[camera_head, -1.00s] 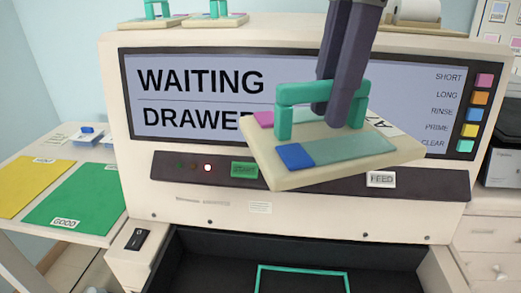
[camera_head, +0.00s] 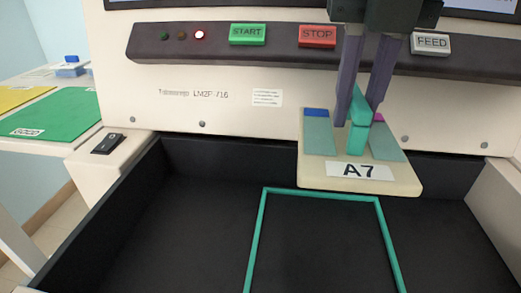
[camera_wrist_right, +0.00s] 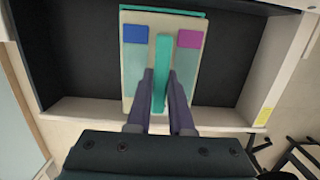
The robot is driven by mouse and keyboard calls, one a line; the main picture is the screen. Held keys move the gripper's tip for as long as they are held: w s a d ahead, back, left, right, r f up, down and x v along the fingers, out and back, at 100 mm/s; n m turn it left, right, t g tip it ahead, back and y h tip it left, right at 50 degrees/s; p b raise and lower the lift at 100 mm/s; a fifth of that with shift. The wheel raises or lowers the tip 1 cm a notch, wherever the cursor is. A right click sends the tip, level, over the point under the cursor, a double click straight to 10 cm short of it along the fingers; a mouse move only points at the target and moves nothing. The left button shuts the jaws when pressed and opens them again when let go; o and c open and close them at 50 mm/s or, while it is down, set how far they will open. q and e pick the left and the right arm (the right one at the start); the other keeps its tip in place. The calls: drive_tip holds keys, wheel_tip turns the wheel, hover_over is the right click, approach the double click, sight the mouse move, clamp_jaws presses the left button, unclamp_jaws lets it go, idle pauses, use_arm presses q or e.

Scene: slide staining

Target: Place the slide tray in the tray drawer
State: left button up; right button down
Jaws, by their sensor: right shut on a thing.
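The slide tray (camera_head: 360,185) is a cream plate labelled A7, with a teal handle and two slides, one with a blue end and one with a magenta end. My right gripper (camera_head: 358,118) is shut on its handle and holds it up at the back of the open drawer. The tray also shows in the right wrist view (camera_wrist_right: 130,75), with the gripper fingers (camera_wrist_right: 160,85) on either side of the handle. The black tray drawer (camera_head: 195,215) has a teal outline (camera_head: 258,228) on its floor, in front of and below the tray. My left gripper is not in view.
The machine's panel has START (camera_head: 248,34), STOP (camera_head: 317,36) and FEED (camera_head: 430,43) buttons behind the tray. A rocker switch (camera_head: 106,143) sits left of the drawer. A green GOOD mat (camera_head: 60,125) lies further left. The drawer floor looks clear.

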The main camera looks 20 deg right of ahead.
sight(348, 160)
wheel_tip(348, 160, down, 14)
drive_tip(key=b, duration=0.2)
drive_tip(key=shift+r+b, duration=0.1)
drive_tip(key=shift+b, duration=0.3)
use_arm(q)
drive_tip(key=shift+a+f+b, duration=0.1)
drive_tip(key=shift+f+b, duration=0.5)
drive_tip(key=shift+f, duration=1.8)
use_arm(e)
drive_tip(key=shift+f, duration=2.15)
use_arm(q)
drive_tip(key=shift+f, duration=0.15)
use_arm(e)
drive_tip(key=shift+f, duration=0.1)
drive_tip(key=c, duration=0.8)
unclamp_jaws()
drive_tip(key=shift+r, duration=0.4)
use_arm(q)
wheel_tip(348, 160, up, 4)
drive_tip(key=p, duration=0.3)
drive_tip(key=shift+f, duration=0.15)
use_arm(e)
drive_tip(key=r, duration=0.3)
drive_tip(key=s+r, duration=0.1)
drive_tip(key=r, duration=0.7)
drive_tip(key=shift+s+a+r, duration=0.15)
drive_tip(key=shift+a+r, duration=0.05)
drive_tip(key=shift+a, duration=0.2)
